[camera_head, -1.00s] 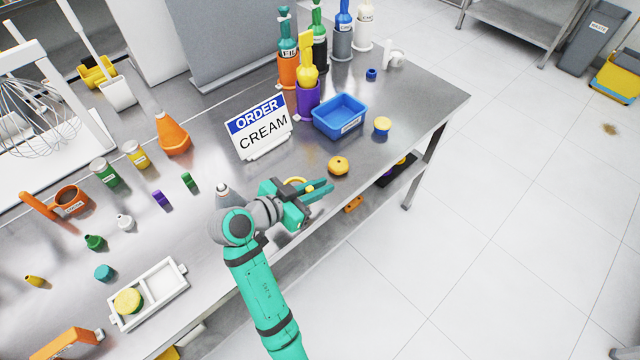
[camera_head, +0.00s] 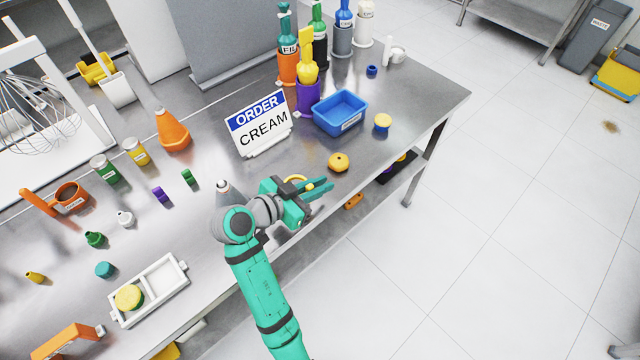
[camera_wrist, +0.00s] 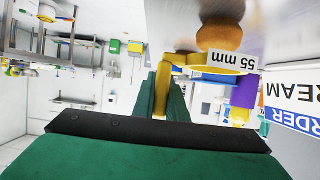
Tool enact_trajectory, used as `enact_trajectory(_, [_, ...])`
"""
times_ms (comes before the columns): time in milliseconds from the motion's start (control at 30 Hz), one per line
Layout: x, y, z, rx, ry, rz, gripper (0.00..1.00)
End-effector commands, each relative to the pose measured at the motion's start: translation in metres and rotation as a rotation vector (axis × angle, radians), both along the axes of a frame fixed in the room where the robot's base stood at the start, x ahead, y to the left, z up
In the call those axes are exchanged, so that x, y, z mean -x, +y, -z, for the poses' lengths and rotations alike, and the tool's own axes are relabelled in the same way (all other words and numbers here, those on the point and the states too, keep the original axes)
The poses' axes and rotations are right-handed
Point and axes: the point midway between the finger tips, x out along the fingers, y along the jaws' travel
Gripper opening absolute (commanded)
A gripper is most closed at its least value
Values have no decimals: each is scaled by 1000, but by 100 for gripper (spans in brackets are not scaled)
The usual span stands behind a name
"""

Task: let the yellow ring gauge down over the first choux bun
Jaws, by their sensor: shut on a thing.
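The yellow ring gauge (camera_head: 294,179) is held level by its handle in my gripper (camera_head: 318,187), which is shut on it above the table's front edge. In the wrist view, which is upside down, the ring gauge (camera_wrist: 188,60) carries a white "55 mm" tag, and the green fingers (camera_wrist: 158,92) grip its yellow handle. A round golden-brown choux bun (camera_head: 338,162) sits on the table to the right of and beyond the ring in the head view. A bun (camera_wrist: 220,36) shows close to the ring in the wrist view; I cannot tell the gap between them.
The ORDER CREAM sign (camera_head: 260,128) stands behind and left of the gripper. A blue bin (camera_head: 340,114), a yellow-topped round item (camera_head: 382,121) and the purple holder (camera_head: 307,96) stand farther back. Bare table lies right of the bun.

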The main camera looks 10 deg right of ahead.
Motion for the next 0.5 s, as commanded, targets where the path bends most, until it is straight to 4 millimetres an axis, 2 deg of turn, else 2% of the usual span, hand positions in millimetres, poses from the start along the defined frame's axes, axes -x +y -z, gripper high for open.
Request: enact_trajectory(500, [0,0,7,0,0,0,0])
